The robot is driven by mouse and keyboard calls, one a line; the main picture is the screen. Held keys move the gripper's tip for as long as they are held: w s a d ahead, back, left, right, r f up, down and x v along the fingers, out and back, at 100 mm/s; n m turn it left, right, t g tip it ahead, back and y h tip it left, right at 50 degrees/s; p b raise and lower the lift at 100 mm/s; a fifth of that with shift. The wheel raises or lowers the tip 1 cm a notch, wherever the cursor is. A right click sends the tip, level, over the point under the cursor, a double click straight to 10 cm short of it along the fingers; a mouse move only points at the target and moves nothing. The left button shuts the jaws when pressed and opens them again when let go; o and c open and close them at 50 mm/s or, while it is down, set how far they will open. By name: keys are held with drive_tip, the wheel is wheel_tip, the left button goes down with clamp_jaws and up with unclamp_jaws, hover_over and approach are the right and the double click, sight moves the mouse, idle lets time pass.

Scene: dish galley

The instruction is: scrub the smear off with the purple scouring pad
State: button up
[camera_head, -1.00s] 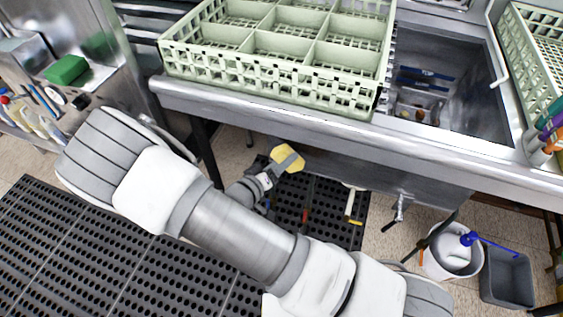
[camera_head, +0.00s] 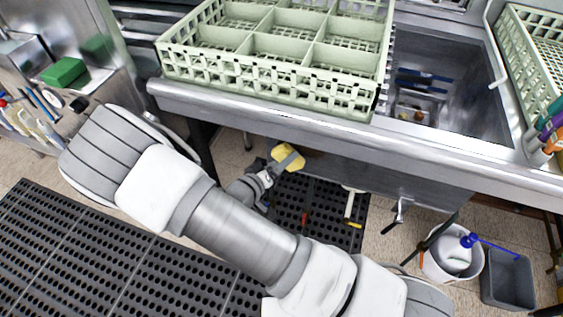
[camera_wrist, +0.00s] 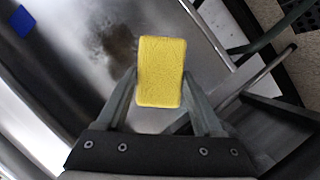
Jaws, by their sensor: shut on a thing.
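My gripper (camera_wrist: 160,88) is shut on a yellow pad (camera_wrist: 161,72), held between its two fingers in the wrist view. The yellow pad (camera_head: 287,157) also shows in the head view, with my gripper (camera_head: 279,166) below the front edge of the steel counter. A dark brown smear (camera_wrist: 116,42) lies on a shiny metal surface in the wrist view, just up and left of the pad. I cannot tell whether the pad touches that surface. No purple scouring pad can be made out in either view.
A pale green dish rack (camera_head: 265,88) stands on the counter, left of a steel sink (camera_head: 450,95). A green block (camera_head: 64,72) sits on the left shelf. A white bucket (camera_head: 452,262) and grey bin (camera_head: 508,282) stand at lower right. A black mat (camera_head: 90,255) covers the floor.

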drive_tip(key=shift+w+d, duration=0.1)
drive_tip(key=shift+w, duration=0.25)
